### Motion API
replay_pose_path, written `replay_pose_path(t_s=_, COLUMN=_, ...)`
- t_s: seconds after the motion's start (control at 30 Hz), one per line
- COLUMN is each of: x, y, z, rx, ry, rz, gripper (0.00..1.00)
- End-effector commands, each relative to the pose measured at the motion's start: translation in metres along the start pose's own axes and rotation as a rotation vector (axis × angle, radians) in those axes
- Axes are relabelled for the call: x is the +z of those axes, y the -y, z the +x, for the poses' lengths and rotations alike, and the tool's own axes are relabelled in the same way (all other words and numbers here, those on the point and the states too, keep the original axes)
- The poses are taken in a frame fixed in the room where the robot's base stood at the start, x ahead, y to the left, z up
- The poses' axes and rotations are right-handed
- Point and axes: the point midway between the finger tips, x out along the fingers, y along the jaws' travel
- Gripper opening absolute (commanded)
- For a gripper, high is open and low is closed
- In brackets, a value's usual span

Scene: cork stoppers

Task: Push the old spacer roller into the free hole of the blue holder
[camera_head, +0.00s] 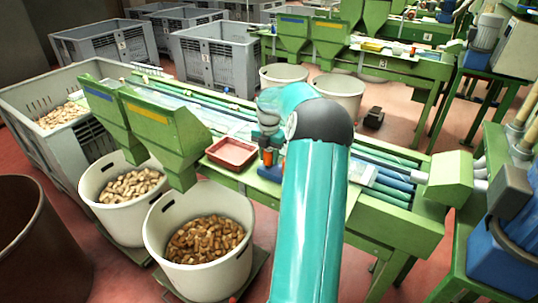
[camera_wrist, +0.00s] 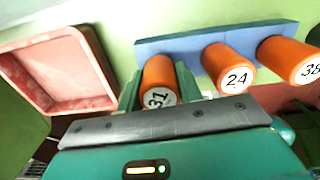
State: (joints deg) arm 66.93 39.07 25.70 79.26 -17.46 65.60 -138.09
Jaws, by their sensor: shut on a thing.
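In the wrist view, my gripper (camera_wrist: 158,88) has its two green fingers on either side of an orange roller marked 31 (camera_wrist: 157,76) and is shut on it. The roller is at the left end of the blue holder (camera_wrist: 185,43); I cannot tell how deep it sits or whether it is in a hole. Two more orange rollers, marked 24 (camera_wrist: 229,66) and 38 (camera_wrist: 290,60), stand in the holder to its right. In the head view, my arm hides most of this; part of the blue holder (camera_head: 268,173) shows on the green bench.
A red tray (camera_wrist: 62,72) lies left of the roller; it also shows in the head view (camera_head: 231,153). Part of a dark thing is cut off at the wrist view's right edge. Tubs of corks (camera_head: 207,238) stand on the floor before the green bench (camera_head: 395,222).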

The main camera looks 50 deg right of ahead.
Motion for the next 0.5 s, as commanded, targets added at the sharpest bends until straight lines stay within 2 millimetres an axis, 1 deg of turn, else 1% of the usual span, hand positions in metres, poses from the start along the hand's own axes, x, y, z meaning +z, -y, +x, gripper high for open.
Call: replay_pose_path(t_s=0.5, x=0.0, y=-0.0002, z=0.0072, rx=0.0, ry=0.0, rz=0.0, gripper=0.12)
